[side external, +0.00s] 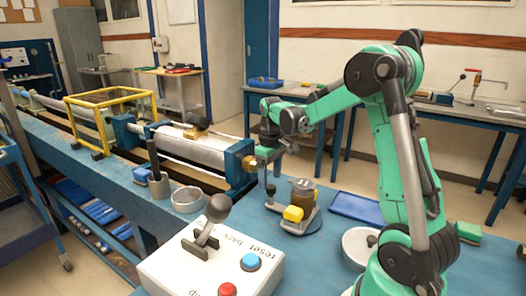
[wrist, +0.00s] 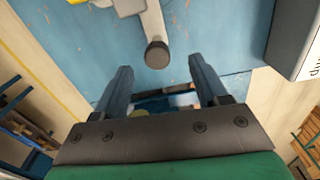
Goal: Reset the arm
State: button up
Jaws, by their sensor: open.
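My green arm reaches in from the right, with its gripper (side external: 268,154) above the blue bench near the blue end block of the long pipe rig. In the wrist view my gripper (wrist: 160,76) is open, its two dark fingers apart with nothing held between them. A grey post with a dark round end (wrist: 157,54) shows beyond the fingertips, apart from them as far as I can tell. The white control box (side external: 190,270) has a grey lever, a blue button (side external: 250,262) and a red button (side external: 227,290); its edge shows in the wrist view (wrist: 300,45).
A small stand with a brown jar (side external: 302,195) and yellow block (side external: 293,214) is on the bench. A grey bowl (side external: 187,200), a holder with a dark handle (side external: 159,185), a blue tray (side external: 357,208) and a round dish (side external: 358,247) stand around it.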

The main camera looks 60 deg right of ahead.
jog(key=r, duration=0.2)
jog(key=d+r, duration=0.1)
jog(key=r, duration=0.2)
jog(key=shift+s+d+r, duration=0.1)
jog(key=shift+d+r, duration=0.1)
jog(key=shift+r, duration=0.05)
notch_tip(320, 180, down, 7)
jog(key=shift+d+f, duration=0.1)
jog(key=shift+f, duration=0.1)
jog(key=shift+a+f, duration=0.15)
jog(key=shift+a, duration=0.55)
notch_tip(320, 180, up, 5)
jog(key=shift+a+r, duration=0.1)
jog(key=shift+f, duration=1.45)
